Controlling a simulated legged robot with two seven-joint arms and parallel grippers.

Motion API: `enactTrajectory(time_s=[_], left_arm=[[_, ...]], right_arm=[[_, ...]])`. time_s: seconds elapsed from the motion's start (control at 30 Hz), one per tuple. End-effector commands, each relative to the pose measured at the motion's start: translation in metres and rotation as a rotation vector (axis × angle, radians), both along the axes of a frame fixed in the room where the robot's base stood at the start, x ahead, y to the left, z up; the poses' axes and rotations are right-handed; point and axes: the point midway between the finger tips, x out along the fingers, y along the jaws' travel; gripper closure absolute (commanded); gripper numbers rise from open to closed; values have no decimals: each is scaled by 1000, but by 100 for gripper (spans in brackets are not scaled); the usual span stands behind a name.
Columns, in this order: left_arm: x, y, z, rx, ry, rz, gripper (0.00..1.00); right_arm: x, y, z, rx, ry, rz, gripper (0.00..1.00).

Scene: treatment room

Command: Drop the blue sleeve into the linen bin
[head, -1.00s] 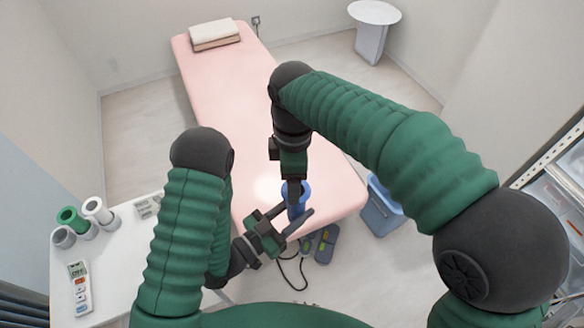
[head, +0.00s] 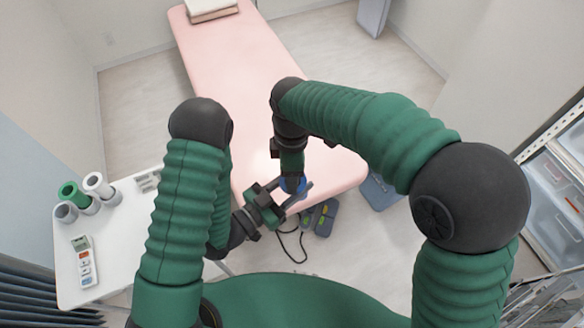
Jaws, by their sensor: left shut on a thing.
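The blue sleeve (head: 300,187) is near the foot end of the pink bed, partly hidden by both grippers. My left gripper (head: 293,197) comes in from the left and is shut on the sleeve. My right gripper (head: 292,183) points down from above, right at the sleeve. Its fingertips overlap the sleeve in the picture, and I cannot tell whether they are closed on it. The blue linen bin (head: 381,193) stands on the floor right of the bed's foot, partly hidden by my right arm.
The pink bed (head: 222,75) has folded towels (head: 211,10) at its far end. A white table (head: 120,240) at left holds several rolls and a remote (head: 84,262). A foot control (head: 322,218) with a cable lies on the floor. Shelving with clear drawers (head: 555,190) stands at right.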

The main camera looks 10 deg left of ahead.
Motion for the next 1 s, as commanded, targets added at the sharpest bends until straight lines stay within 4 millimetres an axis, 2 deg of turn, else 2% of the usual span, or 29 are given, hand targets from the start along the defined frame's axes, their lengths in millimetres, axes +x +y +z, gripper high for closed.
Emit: enactTrajectory(time_s=[0.03,0.17,0.27,0.37,0.7,0.73,0.9,1.0], left_arm=[[-1,-2,7,-20,-12,-6,100],[-2,-3,7,-21,-11,-7,100],[-2,-3,7,-22,-10,-8,100],[-2,-3,7,-22,-10,-9,100],[2,2,5,-10,-15,7,100],[2,2,5,-10,-15,7,58],[2,2,5,-9,-14,7,36],[1,1,4,-9,-12,5,34]], right_arm=[[4,-5,-4,-7,-5,-4,70],[5,-6,-4,-7,-7,-6,87],[6,-6,-4,-7,-8,-6,88],[6,-6,-4,-7,-8,-6,100],[-1,-3,-3,-7,6,-2,100],[-1,-3,-3,-7,6,-2,100],[-1,-3,-3,-6,5,-2,100],[0,-2,-2,-6,3,-2,100]])
